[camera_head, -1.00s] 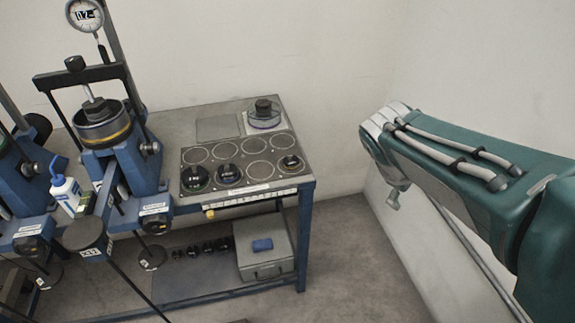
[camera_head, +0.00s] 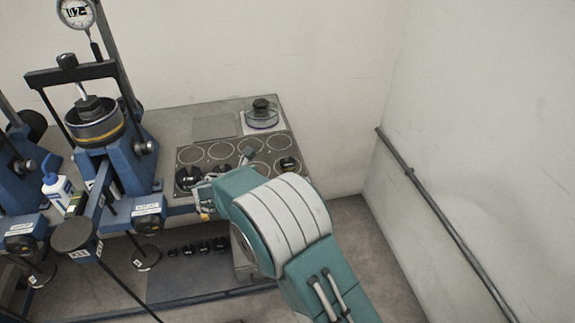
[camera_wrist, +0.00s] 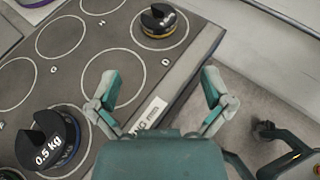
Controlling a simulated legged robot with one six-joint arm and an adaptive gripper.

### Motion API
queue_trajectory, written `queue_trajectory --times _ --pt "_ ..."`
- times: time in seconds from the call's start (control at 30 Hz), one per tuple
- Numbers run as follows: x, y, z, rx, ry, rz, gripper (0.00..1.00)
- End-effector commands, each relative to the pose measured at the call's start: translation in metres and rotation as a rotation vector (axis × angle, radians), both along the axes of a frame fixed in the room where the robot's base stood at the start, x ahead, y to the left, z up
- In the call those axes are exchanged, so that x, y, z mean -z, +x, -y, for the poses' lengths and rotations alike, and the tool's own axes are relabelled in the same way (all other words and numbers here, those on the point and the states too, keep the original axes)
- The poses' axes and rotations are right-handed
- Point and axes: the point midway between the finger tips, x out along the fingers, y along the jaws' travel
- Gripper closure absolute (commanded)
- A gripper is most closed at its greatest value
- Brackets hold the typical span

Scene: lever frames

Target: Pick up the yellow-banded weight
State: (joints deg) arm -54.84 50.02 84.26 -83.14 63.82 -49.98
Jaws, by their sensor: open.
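The yellow-banded weight (camera_head: 288,164) is a small black slotted disc with a knob, in the right end recess of the dark tray's front row. In the wrist view it stands at the top (camera_wrist: 158,20), its thin yellowish band low on its side. My gripper (camera_wrist: 160,85) is open and empty, its two teal fingers spread over the tray edge, short of the weight and apart from it. In the head view my arm covers the front of the tray and hides most of the gripper.
A blue-banded 0.5 kg weight (camera_wrist: 55,140) sits left of my gripper in the wrist view. Another black weight (camera_head: 187,178) stands at the tray's left. Blue presses (camera_head: 120,160) fill the left; a wall pipe (camera_head: 440,220) runs at right.

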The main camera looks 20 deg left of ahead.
Motion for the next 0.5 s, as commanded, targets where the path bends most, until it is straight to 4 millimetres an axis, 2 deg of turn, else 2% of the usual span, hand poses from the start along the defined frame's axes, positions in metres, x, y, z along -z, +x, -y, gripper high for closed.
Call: queue_trajectory --times 0.13,0.5 --pt "0.006 0.008 0.001 -0.005 -0.008 0.001 0.00" --pt "0.023 0.054 0.018 -0.003 -0.006 0.001 0.00"
